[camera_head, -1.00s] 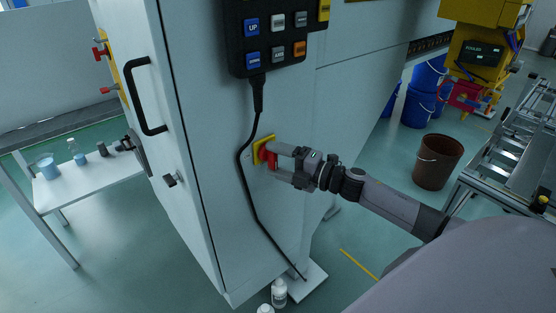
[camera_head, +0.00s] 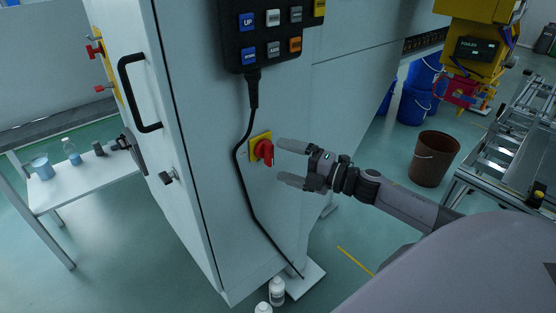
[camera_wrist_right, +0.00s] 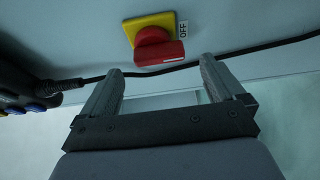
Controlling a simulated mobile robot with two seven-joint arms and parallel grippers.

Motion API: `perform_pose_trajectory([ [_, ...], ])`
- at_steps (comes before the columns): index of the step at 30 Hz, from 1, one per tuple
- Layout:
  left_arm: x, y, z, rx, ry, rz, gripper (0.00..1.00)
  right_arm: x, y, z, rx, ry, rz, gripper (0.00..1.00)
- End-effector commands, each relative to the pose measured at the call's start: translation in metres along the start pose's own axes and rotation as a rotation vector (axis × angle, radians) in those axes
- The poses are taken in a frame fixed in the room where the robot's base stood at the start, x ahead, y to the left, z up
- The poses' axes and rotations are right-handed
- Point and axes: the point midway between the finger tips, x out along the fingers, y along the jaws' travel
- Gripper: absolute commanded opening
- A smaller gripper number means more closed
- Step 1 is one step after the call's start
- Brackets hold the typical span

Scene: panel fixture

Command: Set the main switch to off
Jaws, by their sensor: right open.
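The main switch is a red rotary handle (camera_head: 265,152) on a yellow plate (camera_head: 254,142), fixed to the side of the pale cabinet. In the right wrist view the red handle (camera_wrist_right: 160,53) lies across the picture, its white mark at the right end, on the side of the OFF label (camera_wrist_right: 183,30) beside the yellow plate (camera_wrist_right: 132,26). My right gripper (camera_head: 283,164) is open and empty, with its fingertips just right of the handle and apart from it. In the right wrist view its fingers (camera_wrist_right: 160,67) stand wide apart below the handle. My left gripper is not in view.
A black cable (camera_head: 243,165) hangs from the button pendant (camera_head: 272,38) close left of the switch. A black door handle (camera_head: 136,95) projects at the left. White bottles (camera_head: 277,290) stand on the floor below. Open floor and a brown bucket (camera_head: 433,158) lie to the right.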

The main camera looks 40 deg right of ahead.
Motion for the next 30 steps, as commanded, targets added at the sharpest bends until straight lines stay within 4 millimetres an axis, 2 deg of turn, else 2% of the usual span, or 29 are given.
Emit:
perform_pose_trajectory([
  [3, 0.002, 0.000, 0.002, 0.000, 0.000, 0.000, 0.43, -0.014, -0.002, -0.001, -0.001, 0.001, -0.003, 0.96],
  [10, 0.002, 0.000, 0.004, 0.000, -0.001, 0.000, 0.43, -0.029, 0.000, -0.001, -0.002, 0.002, -0.001, 0.96],
  [30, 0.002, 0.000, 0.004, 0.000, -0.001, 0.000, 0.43, -0.031, 0.000, -0.001, 0.000, 0.001, 0.000, 0.96],
])
